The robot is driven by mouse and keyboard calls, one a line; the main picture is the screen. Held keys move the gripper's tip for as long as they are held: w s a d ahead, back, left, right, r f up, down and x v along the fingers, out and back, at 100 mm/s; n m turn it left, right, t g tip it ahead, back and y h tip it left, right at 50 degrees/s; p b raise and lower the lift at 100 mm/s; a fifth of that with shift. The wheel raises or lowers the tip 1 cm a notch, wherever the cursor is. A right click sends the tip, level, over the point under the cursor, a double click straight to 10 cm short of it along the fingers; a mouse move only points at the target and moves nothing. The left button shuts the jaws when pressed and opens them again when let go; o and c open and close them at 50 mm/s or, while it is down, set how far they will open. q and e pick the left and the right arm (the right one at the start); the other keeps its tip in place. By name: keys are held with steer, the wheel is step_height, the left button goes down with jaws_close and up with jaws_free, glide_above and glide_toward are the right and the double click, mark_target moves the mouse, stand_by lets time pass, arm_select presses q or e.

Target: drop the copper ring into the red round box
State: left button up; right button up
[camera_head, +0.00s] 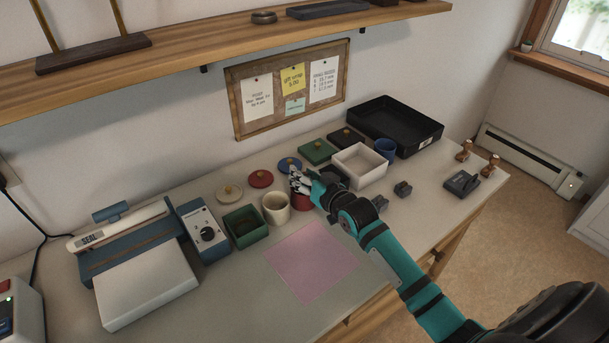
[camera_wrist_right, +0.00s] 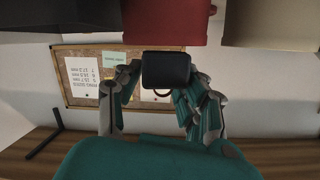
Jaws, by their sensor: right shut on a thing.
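The red round box (camera_head: 302,203) stands in the row of small boxes, partly hidden by my right gripper (camera_head: 303,184). The gripper is over or just beside its opening. In the right wrist view, which is upside down, the red box (camera_wrist_right: 166,22) shows at the top edge, beyond the fingertips. My right gripper (camera_wrist_right: 160,92) is shut. The exact finger contact is unclear. My left gripper is out of view.
A cream round cup (camera_head: 276,208) and a green square box (camera_head: 246,227) stand left of the red box. A white square box (camera_head: 359,167) and a blue cup (camera_head: 386,150) stand right. Coloured lids lie behind. A pink mat (camera_head: 310,262) lies clear in front.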

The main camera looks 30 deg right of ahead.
steer(key=shift+f, duration=0.1)
steer(key=shift+p, duration=0.35)
stand_by(0.3)
steer(key=o, duration=1)
steer(key=v, duration=1.2)
